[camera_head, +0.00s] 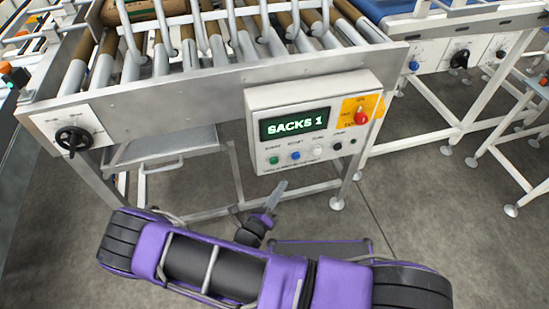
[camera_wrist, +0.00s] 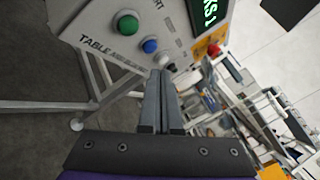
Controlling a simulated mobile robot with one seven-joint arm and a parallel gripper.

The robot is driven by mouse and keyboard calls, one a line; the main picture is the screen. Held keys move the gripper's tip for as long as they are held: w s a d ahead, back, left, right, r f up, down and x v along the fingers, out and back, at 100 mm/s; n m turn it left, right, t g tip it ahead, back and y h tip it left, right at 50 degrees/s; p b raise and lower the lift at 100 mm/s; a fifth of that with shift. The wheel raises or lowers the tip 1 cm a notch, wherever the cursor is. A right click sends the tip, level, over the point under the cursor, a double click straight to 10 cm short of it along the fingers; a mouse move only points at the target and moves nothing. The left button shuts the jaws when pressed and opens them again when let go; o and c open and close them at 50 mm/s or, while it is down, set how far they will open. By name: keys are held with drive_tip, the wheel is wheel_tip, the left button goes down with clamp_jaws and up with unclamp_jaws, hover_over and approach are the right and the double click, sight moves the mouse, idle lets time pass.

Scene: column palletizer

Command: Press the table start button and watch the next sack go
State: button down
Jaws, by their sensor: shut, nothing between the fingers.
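The control box (camera_head: 290,100) is fixed to the front of the roller table, and its display (camera_head: 295,124) reads SACKS 1. A green button (camera_head: 273,160), a blue button (camera_head: 295,155) and a white button (camera_head: 317,151) sit in a row below the display. The wrist view shows the green button (camera_wrist: 127,23), blue button (camera_wrist: 150,45) and white button (camera_wrist: 166,62), with lettering starting TABLE alongside. My gripper (camera_head: 283,185) is shut and empty, just below the box. In the wrist view its tips (camera_wrist: 161,74) overlap the panel near the white button; contact cannot be told.
A red switch (camera_head: 361,117) on a yellow plate is at the box's right. The roller table (camera_head: 200,93) carries a brown rounded object (camera_head: 138,9), partly cut off. Another machine frame (camera_head: 440,60) stands at right.

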sight(274, 161)
drive_tip(key=shift+w+a+b, duration=0.25)
drive_tip(key=shift+w+a, duration=0.05)
drive_tip(key=shift+w, duration=0.65)
drive_tip(key=shift+w+a+b, duration=0.25)
drive_tip(key=shift+w+b, duration=0.05)
drive_tip(key=shift+w, duration=0.65)
drive_tip(key=shift+w+a+b, duration=0.25)
drive_tip(key=shift+w+a, duration=0.05)
drive_tip(key=shift+w, duration=0.65)
drive_tip(key=shift+w, duration=0.1)
drive_tip(key=shift+w+a, duration=0.1)
drive_tip(key=shift+w, duration=0.2)
